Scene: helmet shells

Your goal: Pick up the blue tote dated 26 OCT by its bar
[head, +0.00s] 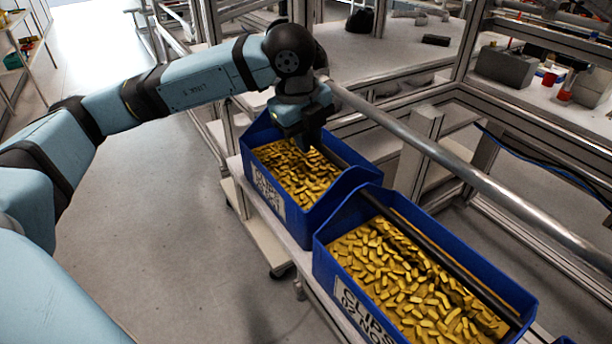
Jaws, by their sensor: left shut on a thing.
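Two blue totes full of yellow clips stand in a row. The far tote (321,214) has a white label (268,192) whose date is too small to read surely. A dark bar (337,157) runs across its top. My left gripper (308,143) is over the far end of this tote, pointing down, and is shut on the bar; the grip point itself is partly hidden by the gripper. The near tote (322,262) has a label (357,312) that seems to read CLIPS 02 NOV, and its own dark bar (440,255). My right gripper is not in view.
The totes sit on a pale narrow shelf (297,238) on castors. A long metal rail (440,155) slopes close along their right side. Metal frames and a bench (545,110) with boxes stand behind. The floor (170,220) at left is clear.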

